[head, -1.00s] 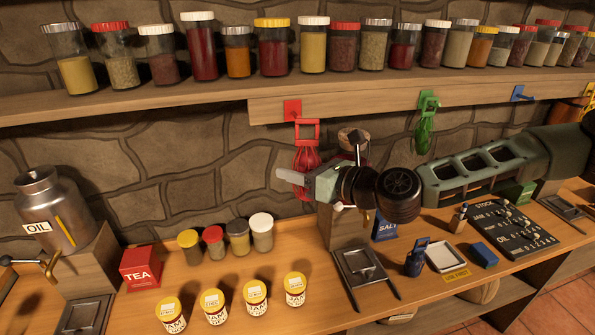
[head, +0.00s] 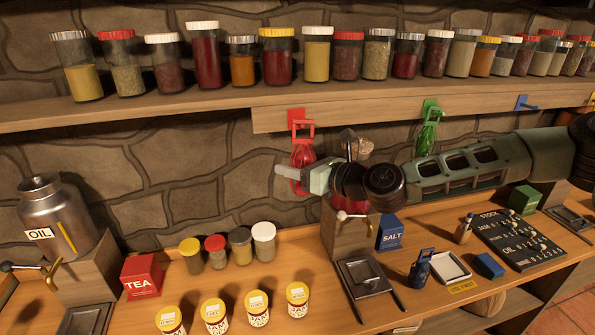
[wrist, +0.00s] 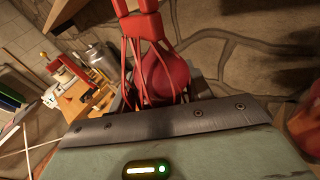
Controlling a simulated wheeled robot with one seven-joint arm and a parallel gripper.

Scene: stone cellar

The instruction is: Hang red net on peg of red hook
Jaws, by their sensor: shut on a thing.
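The red net (head: 303,157) hangs below its stiff red loop handle (head: 303,126), roughly upright. The red hook (head: 296,115) is a red plate on the shelf's front board. The handle overlaps the plate's lower part; its peg is hidden, so I cannot tell whether the loop is around it. My gripper (head: 289,172) is shut on the red net, just below the hook. The wrist view shows the net (wrist: 163,75) with a round red content, close in front of the gripper body, handle at the top; the fingertips are not clear there.
A green net (head: 427,135) hangs at the green hook (head: 430,104) to the right. The blue hook (head: 522,102) has a bare peg. Spice jars line the shelf above. On the counter stand a wooden block (head: 345,235), a salt box (head: 389,233) and several jars.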

